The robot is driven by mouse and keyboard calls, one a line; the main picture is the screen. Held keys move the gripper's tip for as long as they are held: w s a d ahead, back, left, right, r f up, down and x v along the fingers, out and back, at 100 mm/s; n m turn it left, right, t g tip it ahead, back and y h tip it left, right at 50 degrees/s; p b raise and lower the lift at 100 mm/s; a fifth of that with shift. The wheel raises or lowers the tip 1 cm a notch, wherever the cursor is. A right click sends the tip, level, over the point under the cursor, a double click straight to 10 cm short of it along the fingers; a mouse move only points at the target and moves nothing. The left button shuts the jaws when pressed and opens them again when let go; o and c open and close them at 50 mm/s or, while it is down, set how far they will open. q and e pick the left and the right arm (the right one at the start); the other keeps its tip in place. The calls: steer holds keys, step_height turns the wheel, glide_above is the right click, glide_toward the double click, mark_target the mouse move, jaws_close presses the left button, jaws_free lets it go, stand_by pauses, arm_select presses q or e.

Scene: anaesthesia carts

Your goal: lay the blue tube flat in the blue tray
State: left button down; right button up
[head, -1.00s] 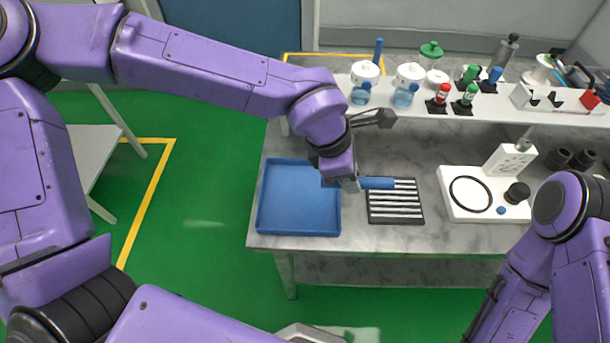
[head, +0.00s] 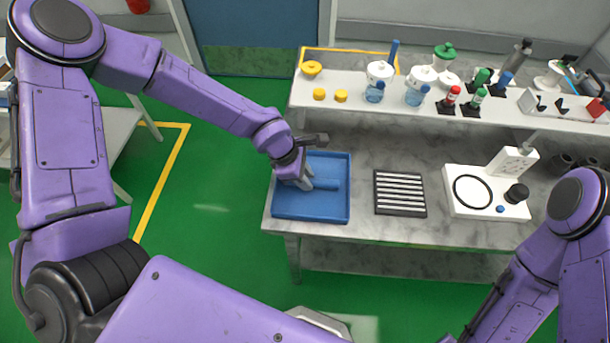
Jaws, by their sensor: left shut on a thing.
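The blue tray (head: 318,211) lies on the marble-topped table at its left end. My left gripper (head: 308,183) is over the tray and shut on the blue tube (head: 327,184). The tube points to the right, roughly level, within the tray's outline. Its left end is hidden by the gripper. I cannot tell whether the tube touches the tray floor. My right arm shows at the lower right, but its gripper is outside the view.
A black rack with white bars (head: 400,193) lies right of the tray. A white device with a black ring (head: 487,192) stands further right. A white shelf (head: 350,112) behind holds jars, bottles and yellow pieces. Table between tray and rack is clear.

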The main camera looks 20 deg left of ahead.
arm_select(q)
steer(key=c, duration=0.9)
jaws_free()
steer(key=shift+s, duration=0.1)
